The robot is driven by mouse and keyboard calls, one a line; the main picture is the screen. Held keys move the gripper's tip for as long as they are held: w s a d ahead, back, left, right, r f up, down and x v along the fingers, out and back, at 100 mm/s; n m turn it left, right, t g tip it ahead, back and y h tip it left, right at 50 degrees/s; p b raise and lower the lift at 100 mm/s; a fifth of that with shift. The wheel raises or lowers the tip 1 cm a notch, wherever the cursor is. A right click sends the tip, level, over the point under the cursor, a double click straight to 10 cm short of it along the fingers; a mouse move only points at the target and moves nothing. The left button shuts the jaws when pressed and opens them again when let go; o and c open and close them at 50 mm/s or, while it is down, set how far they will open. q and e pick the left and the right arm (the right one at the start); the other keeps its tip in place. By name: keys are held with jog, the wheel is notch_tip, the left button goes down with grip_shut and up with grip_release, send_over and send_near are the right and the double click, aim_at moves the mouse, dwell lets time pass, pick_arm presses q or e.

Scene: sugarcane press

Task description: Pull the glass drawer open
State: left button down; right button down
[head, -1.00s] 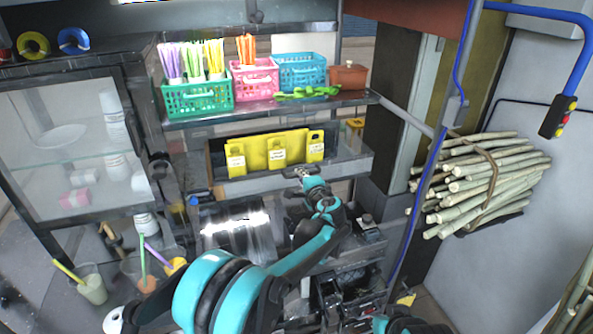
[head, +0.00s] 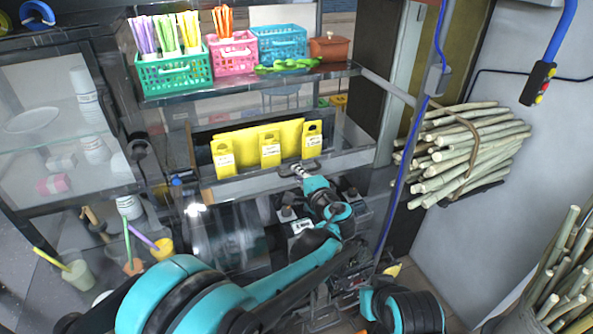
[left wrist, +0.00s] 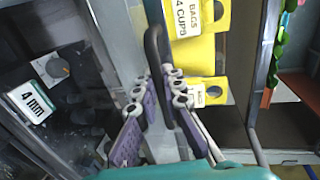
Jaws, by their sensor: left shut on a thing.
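The glass drawer (head: 245,185) is under the basket shelf and stands partly out, with its inside showing from above. Yellow bags (head: 262,143) with white labels stand in it. My left gripper (head: 297,170) is at the middle of the drawer's front edge. In the left wrist view its purple-padded fingers (left wrist: 160,92) are shut around the dark bar handle (left wrist: 153,45). The fingers hide part of the handle. Of my right arm only a teal and black link shows at the lower edge of the head view; its gripper is out of sight.
Above the drawer, a shelf (head: 330,77) carries green, pink and blue baskets. A glass cabinet (head: 50,105) and cups with straws (head: 80,272) are at left. A press with a shiny metal roller (head: 225,235) is below the drawer. Cane bundles (head: 465,152) are at right.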

dwell(0.3)
pick_arm(q)
jog(key=c, duration=1.6)
grip_release()
jog(key=shift+s, duration=0.1)
jog(key=v, duration=0.7)
jog(key=shift+s, duration=0.15)
